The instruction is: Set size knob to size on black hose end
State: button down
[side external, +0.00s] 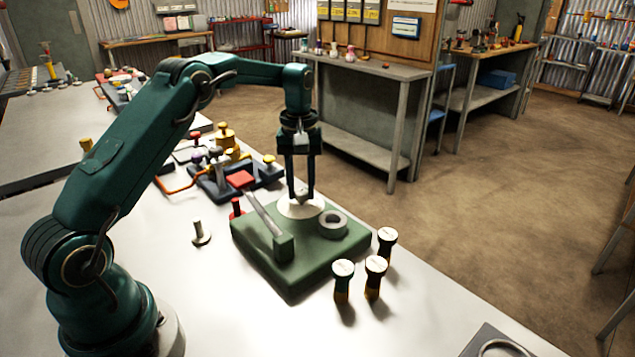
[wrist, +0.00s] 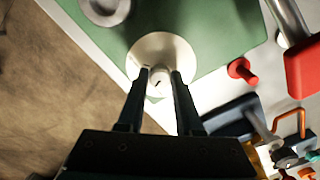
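A green base block (side external: 270,268) stands on the white table. On its far corner is a pale round dial (side external: 293,210) with a small grey knob (side external: 301,195) at its centre. My gripper (side external: 301,192) points straight down, with one finger on each side of the knob. In the wrist view the knob (wrist: 158,80) shows a dark mark on top between the fingertips (wrist: 160,74); whether they touch it is unclear. Three dark posts with white tops (side external: 343,268) stand beside the base; their marks are unreadable. I cannot pick out a black hose end for certain.
The base also carries a grey ring (side external: 332,223) and a slanted metal bar with a green block (side external: 284,247). A small metal post (side external: 200,233) and a red knob (side external: 237,207) are nearby. Coloured fittings (side external: 240,180) crowd behind. The front table is mostly clear.

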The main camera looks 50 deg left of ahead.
aim_at(301, 191)
jog(key=shift+m, duration=2.2)
jog(key=c, duration=0.6)
grip_release()
jog(key=shift+r, duration=0.1)
jog(key=shift+r, duration=2.5)
